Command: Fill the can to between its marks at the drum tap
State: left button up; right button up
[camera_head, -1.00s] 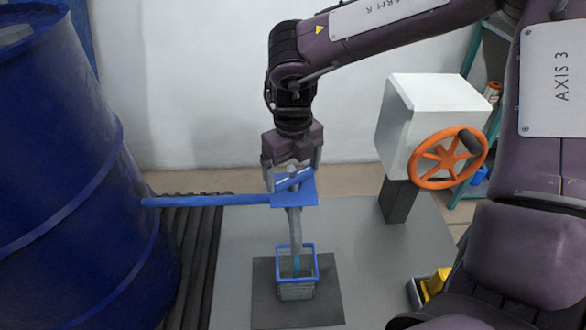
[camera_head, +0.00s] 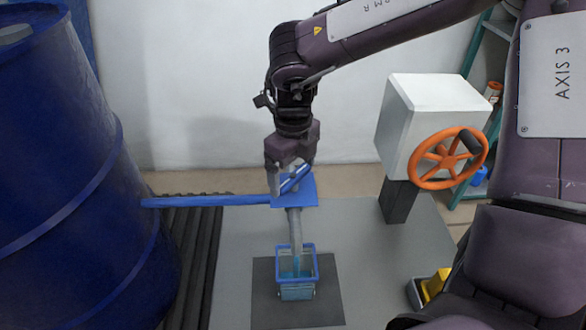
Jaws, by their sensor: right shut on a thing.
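The blue drum (camera_head: 60,180) stands at the left. A blue pipe (camera_head: 205,201) runs from it to the tap (camera_head: 308,192), whose grey spout (camera_head: 294,228) points down. My right gripper (camera_head: 289,180) is shut on the blue tap lever (camera_head: 295,179), which sits at a slant. The see-through can with a blue rim (camera_head: 297,292) stands upright below the spout on a dark mat. A thin blue stream falls from the spout into it, and blue liquid shows inside. The fill marks are too small to make out. My left gripper is not in view.
The dark mat (camera_head: 265,308) lies on a grey table (camera_head: 375,270). A white box with an orange handwheel (camera_head: 447,158) stands on a dark post at the right. A small tray with a yellow thing (camera_head: 436,285) is at the lower right. Dark rollers (camera_head: 195,260) lie beside the drum.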

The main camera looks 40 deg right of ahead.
aim_at(293, 176)
jog(key=o, duration=0.7)
jog(key=shift+r, duration=0.35)
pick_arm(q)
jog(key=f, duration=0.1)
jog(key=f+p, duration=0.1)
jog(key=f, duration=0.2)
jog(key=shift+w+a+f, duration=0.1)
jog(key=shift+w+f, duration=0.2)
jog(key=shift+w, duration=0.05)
pick_arm(e)
notch_tip(293, 176, up, 7)
jog(key=shift+r, duration=0.1)
